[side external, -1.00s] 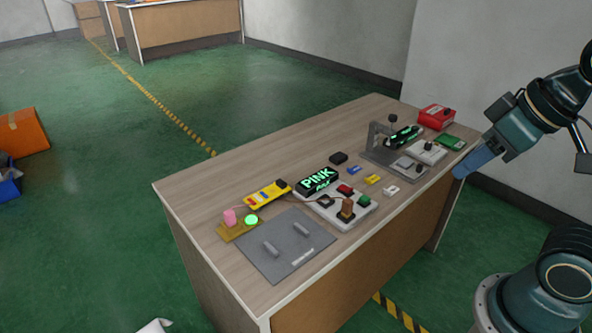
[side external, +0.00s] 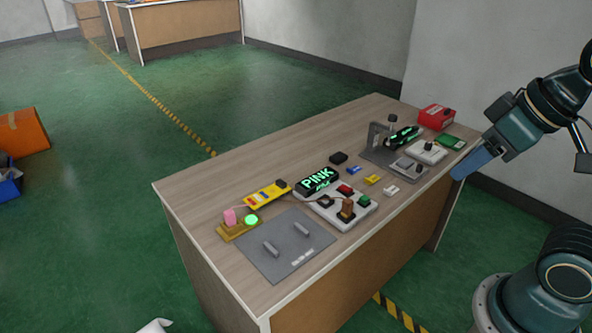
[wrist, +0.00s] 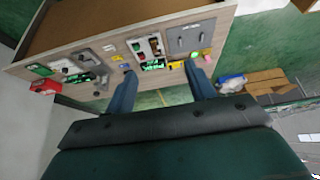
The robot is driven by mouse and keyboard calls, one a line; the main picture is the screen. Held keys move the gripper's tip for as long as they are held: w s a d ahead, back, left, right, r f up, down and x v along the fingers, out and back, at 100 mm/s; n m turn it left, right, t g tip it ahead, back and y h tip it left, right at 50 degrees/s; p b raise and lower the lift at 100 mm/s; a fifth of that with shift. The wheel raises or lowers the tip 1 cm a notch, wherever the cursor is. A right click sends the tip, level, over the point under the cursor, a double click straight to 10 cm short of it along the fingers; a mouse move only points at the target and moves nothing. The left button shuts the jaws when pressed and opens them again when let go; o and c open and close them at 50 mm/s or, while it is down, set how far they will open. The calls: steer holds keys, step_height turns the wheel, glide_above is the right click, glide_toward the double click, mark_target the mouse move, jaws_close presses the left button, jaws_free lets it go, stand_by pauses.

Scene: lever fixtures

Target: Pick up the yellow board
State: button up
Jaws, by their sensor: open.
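The yellow board (side external: 228,234) is a small ochre plate near the left end of the wooden table. It carries a pink piece (side external: 229,216) and a glowing green round button (side external: 251,220). In the wrist view the pink piece shows small at the table's far right (wrist: 207,51); the board under it is too small to make out clearly. My gripper (side external: 474,163) is off the table's right end, well away from the board. In the wrist view its two blue fingers stand wide apart with nothing between them (wrist: 160,88).
A grey plate with two handles (side external: 288,262) lies beside the board. A yellow device (side external: 268,194) and a black box marked PINK (side external: 318,180) are close behind. A white button panel (side external: 338,215), lever fixture (side external: 380,150) and red box (side external: 436,117) stand further right. The table's back left is clear.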

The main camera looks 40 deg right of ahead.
steer(key=w+g, duration=0.1)
steer(key=w, duration=2.3)
steer(key=w+d+f+m+g+y, duration=0.1)
steer(key=w+d+f, duration=0.1)
steer(key=w+f, duration=1.6)
steer(key=shift+w+m+g, duration=0.3)
steer(key=shift+w, duration=0.35)
steer(key=shift+a+f, duration=0.1)
steer(key=shift+x, duration=4.2)
